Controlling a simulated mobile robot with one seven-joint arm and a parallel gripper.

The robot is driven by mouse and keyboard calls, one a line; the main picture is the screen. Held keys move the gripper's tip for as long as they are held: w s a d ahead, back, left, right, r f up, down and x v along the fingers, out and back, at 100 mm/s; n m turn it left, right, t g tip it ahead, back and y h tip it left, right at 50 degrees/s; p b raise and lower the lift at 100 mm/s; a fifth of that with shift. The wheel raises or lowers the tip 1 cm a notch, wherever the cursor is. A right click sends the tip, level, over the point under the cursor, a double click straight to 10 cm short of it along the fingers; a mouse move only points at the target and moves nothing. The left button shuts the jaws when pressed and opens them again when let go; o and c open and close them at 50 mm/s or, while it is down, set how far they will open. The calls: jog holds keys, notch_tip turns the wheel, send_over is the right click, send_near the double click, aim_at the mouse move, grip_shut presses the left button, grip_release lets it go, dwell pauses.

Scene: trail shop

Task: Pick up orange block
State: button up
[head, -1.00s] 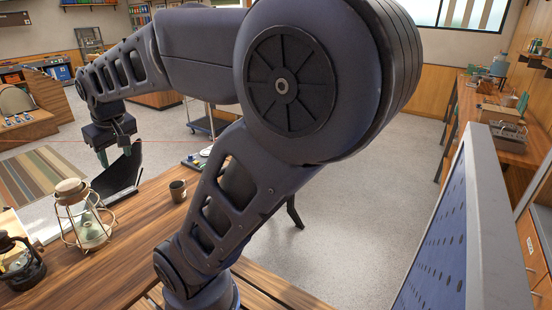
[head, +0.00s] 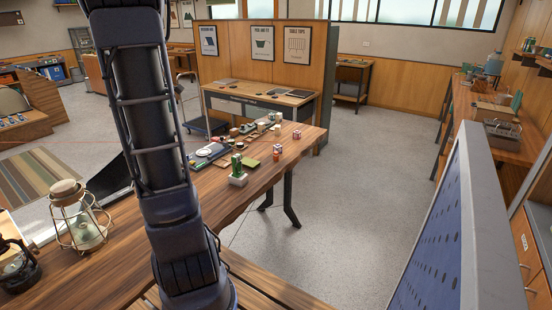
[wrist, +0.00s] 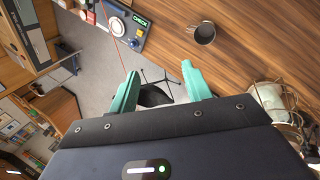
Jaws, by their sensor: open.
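My gripper (wrist: 163,84) shows in the wrist view with its two teal fingers spread apart and nothing held between them. In the head view the gripper is out of sight, and my arm rises up past the top edge. I cannot make out an orange block for certain. A small reddish-orange and white item (head: 277,152) stands near the far end of the wooden table (head: 245,199) in the head view. It is too small to identify. No orange block shows in the wrist view.
A wire-guarded lantern (head: 80,216) and a dark kettle-like object (head: 14,262) stand at left. A dark mug (wrist: 203,33) is on the wood. A blue perforated panel (head: 440,250) stands at right.

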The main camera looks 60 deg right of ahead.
jog(key=d+f+n, duration=0.2)
jog(key=d+f, duration=0.2)
jog(key=d, duration=0.8)
jog(key=n+g+h, duration=0.1)
jog(key=n+g, duration=0.2)
jog(key=n, duration=0.4)
send_near(276, 152)
jog(key=f, duration=0.2)
jog(key=shift+d+x, duration=0.2)
jog(key=shift+x, duration=4.9)
jog(key=shift+s+r, duration=0.1)
jog(key=c, duration=1.1)
jog(key=shift+o, duration=0.2)
jog(key=shift+r, duration=0.1)
